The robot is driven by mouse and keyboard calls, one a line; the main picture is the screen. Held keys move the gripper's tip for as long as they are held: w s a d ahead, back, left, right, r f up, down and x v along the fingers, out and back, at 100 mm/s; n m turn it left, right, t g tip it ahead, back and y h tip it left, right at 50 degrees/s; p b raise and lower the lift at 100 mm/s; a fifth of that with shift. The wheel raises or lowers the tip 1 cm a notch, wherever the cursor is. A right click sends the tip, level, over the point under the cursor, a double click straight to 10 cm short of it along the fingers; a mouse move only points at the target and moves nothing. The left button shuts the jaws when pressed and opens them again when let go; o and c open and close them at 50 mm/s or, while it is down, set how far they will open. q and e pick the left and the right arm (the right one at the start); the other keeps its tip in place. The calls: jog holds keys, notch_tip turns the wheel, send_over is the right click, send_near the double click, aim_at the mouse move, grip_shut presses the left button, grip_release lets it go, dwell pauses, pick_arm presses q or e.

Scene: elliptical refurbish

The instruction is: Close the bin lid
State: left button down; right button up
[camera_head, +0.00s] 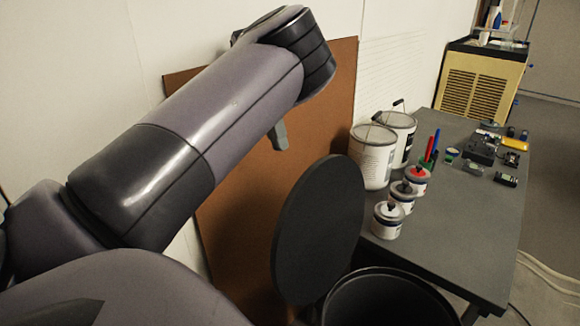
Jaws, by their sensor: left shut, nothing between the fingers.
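The round black bin (427,290) stands at the bottom of the head view, its mouth open. Its flat, round dark lid (320,225) is raised and stands nearly upright on the left side of the rim. My left arm reaches in from the left above the lid. My left gripper (279,136) hangs down behind the arm, up and left of the lid and apart from it. Only a grey tip of it shows; it is shut and empty, and the rest is hidden by the arm. My right gripper is not in view.
A brown board (245,220) leans on the wall behind the lid. A dark table (450,225) on the right holds white buckets (373,160), small jars (387,222) and loose tools. A yellow-fronted cabinet (480,82) stands at the back. Cables lie on the floor at lower right.

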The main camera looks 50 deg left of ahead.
pick_arm(q)
jog(key=x, duration=0.9)
jog(key=shift+w+f+p, duration=0.35)
jog(key=shift+f+p, duration=0.05)
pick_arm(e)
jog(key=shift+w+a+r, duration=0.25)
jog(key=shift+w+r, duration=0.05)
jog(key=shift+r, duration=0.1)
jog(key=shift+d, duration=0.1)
